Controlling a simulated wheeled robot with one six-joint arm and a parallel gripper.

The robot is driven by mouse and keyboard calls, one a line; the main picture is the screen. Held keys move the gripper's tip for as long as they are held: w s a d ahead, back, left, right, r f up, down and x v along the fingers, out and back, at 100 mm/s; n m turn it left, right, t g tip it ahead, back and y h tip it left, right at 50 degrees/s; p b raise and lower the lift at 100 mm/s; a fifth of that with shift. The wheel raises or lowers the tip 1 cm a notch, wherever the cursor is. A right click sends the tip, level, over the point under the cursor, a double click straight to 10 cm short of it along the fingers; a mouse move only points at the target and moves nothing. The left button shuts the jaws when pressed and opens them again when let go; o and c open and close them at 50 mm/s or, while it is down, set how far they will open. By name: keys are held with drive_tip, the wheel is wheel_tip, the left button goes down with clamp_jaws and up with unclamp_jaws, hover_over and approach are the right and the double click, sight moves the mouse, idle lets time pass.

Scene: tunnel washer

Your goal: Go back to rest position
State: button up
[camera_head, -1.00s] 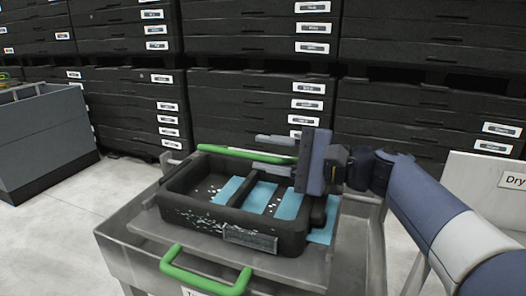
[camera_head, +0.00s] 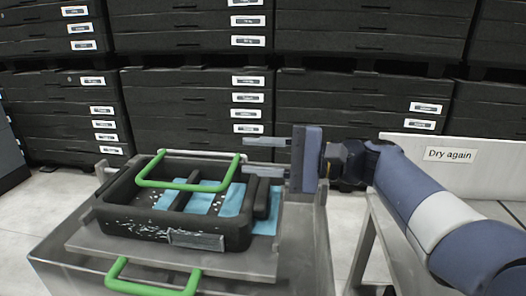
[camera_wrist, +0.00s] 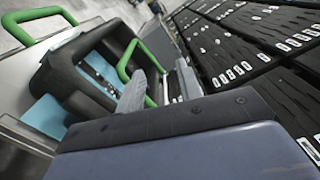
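My gripper (camera_head: 246,154) points left in the head view, its two fingers apart with nothing between them. It is above and beside the right end of a black crate (camera_head: 120,222). In the wrist view the crate (camera_wrist: 60,75) is at upper left, beyond the gripper fingers (camera_wrist: 160,88). My arm reaches in from the right.
Stacked black boxes with white labels (camera_head: 195,100) fill the background. A white panel reading "Dry again" (camera_head: 405,150) stands at right behind my arm, with a grey metal frame (camera_head: 362,240) below. Pale floor (camera_head: 40,205) shows at left.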

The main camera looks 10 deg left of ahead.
drive_tip(key=s+a, duration=0.1)
drive_tip(key=a, duration=0.9)
drive_tip(key=shift+a+r+b, duration=0.15)
drive_tip(key=shift+a+b, duration=0.15)
drive_tip(key=shift+a, duration=0.05)
